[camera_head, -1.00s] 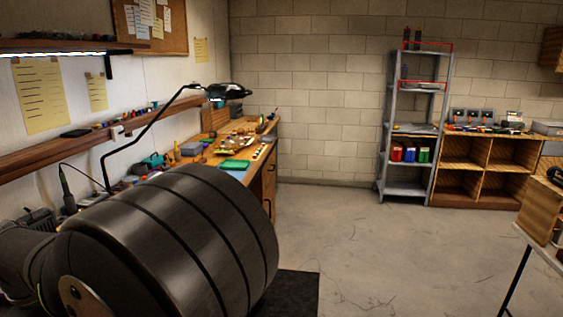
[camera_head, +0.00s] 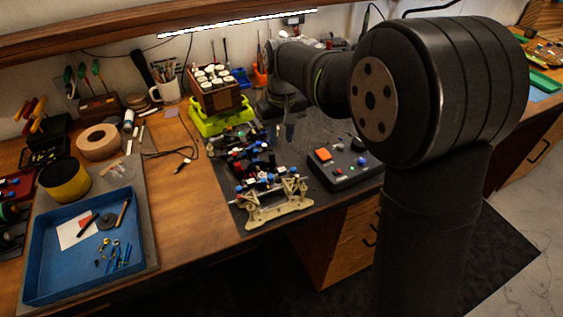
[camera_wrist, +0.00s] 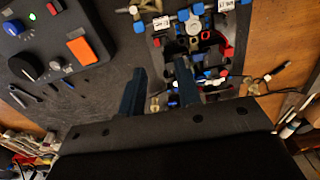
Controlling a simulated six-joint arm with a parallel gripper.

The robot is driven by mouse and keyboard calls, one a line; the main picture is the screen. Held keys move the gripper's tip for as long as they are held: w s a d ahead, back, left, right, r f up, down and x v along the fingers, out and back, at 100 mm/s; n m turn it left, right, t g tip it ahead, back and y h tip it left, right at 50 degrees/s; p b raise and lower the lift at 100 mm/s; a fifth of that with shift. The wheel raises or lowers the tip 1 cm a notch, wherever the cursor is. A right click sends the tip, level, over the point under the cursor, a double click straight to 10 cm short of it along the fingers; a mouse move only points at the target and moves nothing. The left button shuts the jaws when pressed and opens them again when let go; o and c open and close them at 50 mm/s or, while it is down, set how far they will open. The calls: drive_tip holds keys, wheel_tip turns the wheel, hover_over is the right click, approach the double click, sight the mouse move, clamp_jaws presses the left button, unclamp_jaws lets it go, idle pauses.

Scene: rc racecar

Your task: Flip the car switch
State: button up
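The RC car (camera_head: 262,180) is an open chassis with a pale frame and red, blue, black and white parts. It lies on the dark mat, and it also shows in the wrist view (camera_wrist: 208,45). I cannot pick out its switch among the small parts. My gripper (camera_head: 284,132) points down above the mat, beside the car's far right side. In the wrist view my gripper (camera_wrist: 160,82) has its two fingers apart with nothing held between them. The right finger overlaps the car's edge in that picture; the left one is over bare mat.
A dark control box (camera_head: 343,166) with an orange button and knobs stands right of the car. A lime green stand (camera_head: 220,117) with a wooden box of bottles (camera_head: 214,90) is behind it. A blue tray (camera_head: 52,240) lies left. Bare wooden bench (camera_head: 185,215) separates tray and car.

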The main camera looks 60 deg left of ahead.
wheel_tip(320, 180, down, 10)
drive_tip(key=shift+s+f, duration=0.1)
idle(0.4)
